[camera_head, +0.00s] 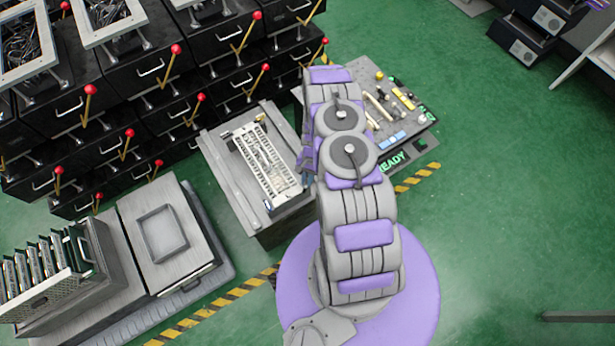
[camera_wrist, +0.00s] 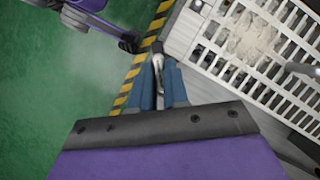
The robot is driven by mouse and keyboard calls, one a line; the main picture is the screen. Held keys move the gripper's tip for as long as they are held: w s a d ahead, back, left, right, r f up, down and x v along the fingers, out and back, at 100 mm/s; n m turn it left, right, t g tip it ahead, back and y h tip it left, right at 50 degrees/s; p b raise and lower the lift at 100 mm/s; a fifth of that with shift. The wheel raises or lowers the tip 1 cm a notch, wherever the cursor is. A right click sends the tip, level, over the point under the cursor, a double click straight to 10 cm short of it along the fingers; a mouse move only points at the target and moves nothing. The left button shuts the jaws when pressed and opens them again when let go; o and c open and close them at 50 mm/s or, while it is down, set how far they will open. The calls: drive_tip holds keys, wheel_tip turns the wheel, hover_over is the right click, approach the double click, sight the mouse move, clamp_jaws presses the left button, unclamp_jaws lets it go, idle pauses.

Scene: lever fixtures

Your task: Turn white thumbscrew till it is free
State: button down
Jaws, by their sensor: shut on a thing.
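A white slotted panel (camera_head: 268,165) lies on a grey bench; it also shows in the wrist view (camera_wrist: 210,48). My gripper (camera_head: 305,180) is at the panel's right edge, partly hidden by my arm. In the wrist view its blue fingers (camera_wrist: 160,85) are closed around a small pale piece with a dark end, apparently the white thumbscrew (camera_wrist: 158,64). The piece is beside the panel's corner. Its lower part is hidden between the fingers, and I cannot tell whether it is still threaded in.
The grey bench (camera_head: 222,178) holds the panel. Black drawers (camera_head: 140,70) with red-knobbed levers fill the back left. A bench with a square tray (camera_head: 163,233) stands at front left.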

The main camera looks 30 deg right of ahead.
drive_tip(key=n, duration=0.2)
drive_tip(key=n+g+h+p, duration=0.1)
drive_tip(key=n, duration=0.1)
drive_tip(key=shift+w+a+n+h, duration=0.15)
drive_tip(key=shift+n+h, duration=0.15)
drive_tip(key=n+h, duration=0.1)
drive_tip(key=n, duration=0.1)
drive_tip(key=n+h, duration=0.1)
drive_tip(key=n, duration=0.2)
drive_tip(key=shift+a+p, duration=0.15)
drive_tip(key=shift+p, duration=0.15)
drive_tip(key=shift+n, duration=0.4)
drive_tip(key=c, duration=1.1)
unclamp_jaws()
drive_tip(key=shift+g, duration=0.3)
drive_tip(key=p+v, duration=0.1)
drive_tip(key=v, duration=1.6)
drive_tip(key=shift+a+r+p, duration=0.1)
drive_tip(key=shift+r+p, duration=0.1)
drive_tip(key=shift+p, duration=0.2)
